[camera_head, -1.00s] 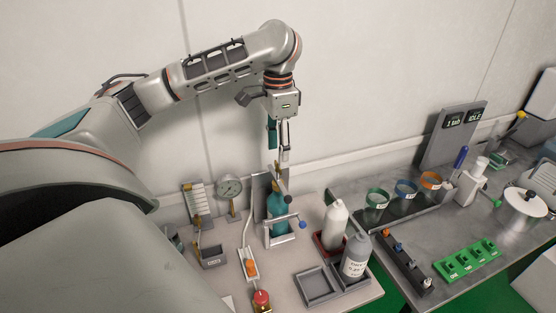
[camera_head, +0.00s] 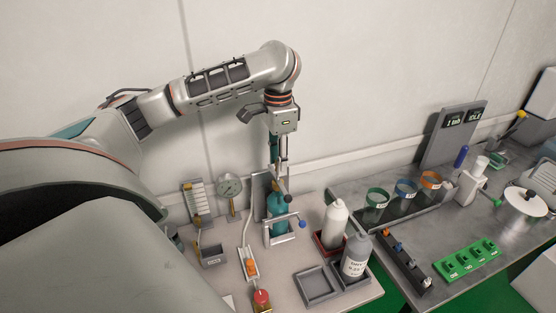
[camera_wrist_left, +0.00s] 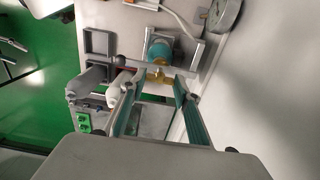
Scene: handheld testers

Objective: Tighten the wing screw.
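A teal handheld tester (camera_head: 277,207) stands in a grey metal holder on the pale bench, and it also shows in the left wrist view (camera_wrist_left: 158,50). A brass wing screw (camera_wrist_left: 155,77) shows at the tester in the left wrist view. My left gripper (camera_wrist_left: 158,84) is open, with its teal-lined fingers on either side of the wing screw; contact cannot be told. In the head view, my left gripper (camera_head: 279,168) points down just above the tester, and its fingers overlap from this side. My right gripper is not in view.
A gauge (camera_head: 229,186) stands behind left of the tester. A white bottle (camera_head: 334,222), a grey bottle (camera_head: 355,256) and an empty tray (camera_head: 317,285) stand to its right. A red button (camera_head: 261,297) is in front. Coloured cups (camera_head: 376,199) stand on the right-hand bench.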

